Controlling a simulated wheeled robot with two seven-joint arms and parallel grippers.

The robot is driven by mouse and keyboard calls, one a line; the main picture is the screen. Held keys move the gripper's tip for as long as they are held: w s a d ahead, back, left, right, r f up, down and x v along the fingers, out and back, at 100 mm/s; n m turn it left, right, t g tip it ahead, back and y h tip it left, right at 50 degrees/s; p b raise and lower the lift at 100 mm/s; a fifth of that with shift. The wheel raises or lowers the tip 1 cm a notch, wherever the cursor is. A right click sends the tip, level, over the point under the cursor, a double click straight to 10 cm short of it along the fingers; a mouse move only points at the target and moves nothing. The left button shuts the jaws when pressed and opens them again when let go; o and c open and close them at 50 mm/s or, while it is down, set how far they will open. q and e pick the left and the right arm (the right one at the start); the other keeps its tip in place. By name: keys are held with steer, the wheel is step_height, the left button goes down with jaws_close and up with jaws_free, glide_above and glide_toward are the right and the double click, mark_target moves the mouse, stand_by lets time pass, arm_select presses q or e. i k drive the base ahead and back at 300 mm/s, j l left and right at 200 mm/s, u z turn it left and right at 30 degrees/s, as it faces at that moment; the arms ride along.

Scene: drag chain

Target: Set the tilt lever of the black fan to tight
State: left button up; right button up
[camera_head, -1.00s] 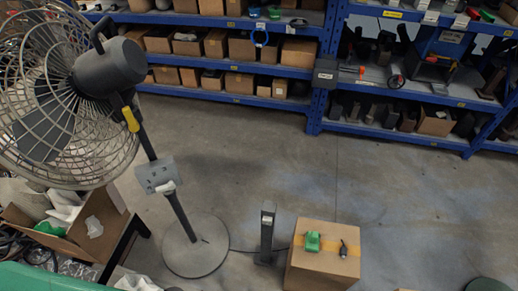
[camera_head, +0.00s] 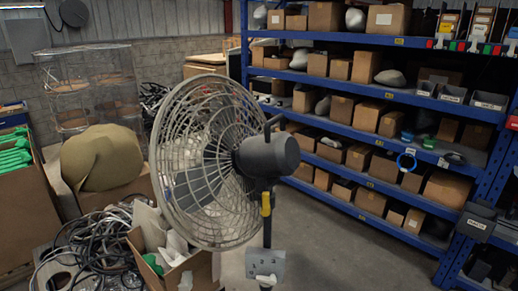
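The black fan (camera_head: 268,157) stands in the middle of the head view, with a round wire cage (camera_head: 190,165) facing left and a dark motor housing. A yellow lever (camera_head: 266,204) sits just below the motor housing at the top of the pole; it hangs roughly upright, and I cannot tell its setting. A grey control plate (camera_head: 265,263) is on the pole below it. The fan's base is out of the frame. Neither of my grippers shows in this view.
Blue shelves (camera_head: 400,92) with cardboard boxes fill the right side. An open box (camera_head: 205,270) of scraps and tangled cables (camera_head: 95,245) lie at lower left, near the fan. Concrete floor (camera_head: 345,255) right of the pole is clear.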

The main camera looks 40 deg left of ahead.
mark_target(264, 212)
steer(key=u, duration=1.35)
